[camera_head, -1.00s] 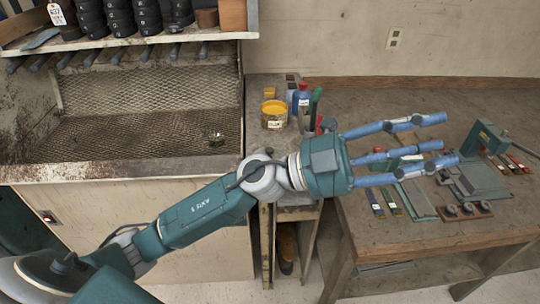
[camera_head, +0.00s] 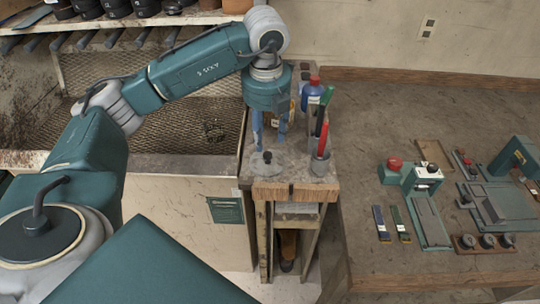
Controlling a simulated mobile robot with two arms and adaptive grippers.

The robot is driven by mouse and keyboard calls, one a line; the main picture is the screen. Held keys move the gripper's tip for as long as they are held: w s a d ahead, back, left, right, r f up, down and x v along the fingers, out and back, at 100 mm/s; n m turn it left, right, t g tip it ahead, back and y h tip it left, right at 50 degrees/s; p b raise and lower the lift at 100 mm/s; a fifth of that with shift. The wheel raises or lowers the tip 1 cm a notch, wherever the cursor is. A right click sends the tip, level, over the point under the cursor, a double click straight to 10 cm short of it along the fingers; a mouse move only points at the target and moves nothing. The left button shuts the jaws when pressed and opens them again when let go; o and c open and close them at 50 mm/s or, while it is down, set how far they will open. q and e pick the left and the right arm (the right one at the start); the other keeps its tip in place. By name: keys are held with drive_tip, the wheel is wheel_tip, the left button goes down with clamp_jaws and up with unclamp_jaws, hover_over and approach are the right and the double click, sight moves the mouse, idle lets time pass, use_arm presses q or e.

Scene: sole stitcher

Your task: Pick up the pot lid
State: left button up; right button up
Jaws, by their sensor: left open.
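The pot lid (camera_head: 262,168) is a flat grey disc with a dark knob, lying near the front edge of the narrow wooden side table (camera_head: 285,192). My left gripper (camera_head: 268,138) points down over the lid, its blue fingers spread and empty. The fingertips are close to the lid, but I cannot tell if they touch it. The yellow pot is mostly hidden behind my gripper. My right gripper is not in view.
A blue bottle (camera_head: 313,95) and a cup (camera_head: 320,164) holding red and green-handled tools stand just right of the lid. A mesh-lined bin (camera_head: 200,165) is on the left. A workbench (camera_head: 380,110) with a small machine and tools is on the right.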

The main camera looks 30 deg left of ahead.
sight(268, 153)
use_arm(q)
drive_tip(key=f, duration=0.2)
drive_tip(key=shift+w+a+f+p, duration=0.1)
drive_tip(key=shift+w+f+p, duration=0.1)
drive_tip(key=shift+f+p, duration=0.1)
drive_tip(key=f, duration=0.1)
drive_tip(key=f+p, duration=0.2)
drive_tip(key=f, duration=0.1)
drive_tip(key=shift+w+a+f, duration=0.1)
drive_tip(key=shift+w+a, duration=0.15)
drive_tip(key=shift+w, duration=0.05)
drive_tip(key=shift+f, duration=0.25)
drive_tip(key=shift+w+f, duration=0.1)
drive_tip(key=shift+w, duration=0.05)
drive_tip(key=shift+c, duration=0.8)
drive_tip(key=c, duration=0.9)
clamp_jaws()
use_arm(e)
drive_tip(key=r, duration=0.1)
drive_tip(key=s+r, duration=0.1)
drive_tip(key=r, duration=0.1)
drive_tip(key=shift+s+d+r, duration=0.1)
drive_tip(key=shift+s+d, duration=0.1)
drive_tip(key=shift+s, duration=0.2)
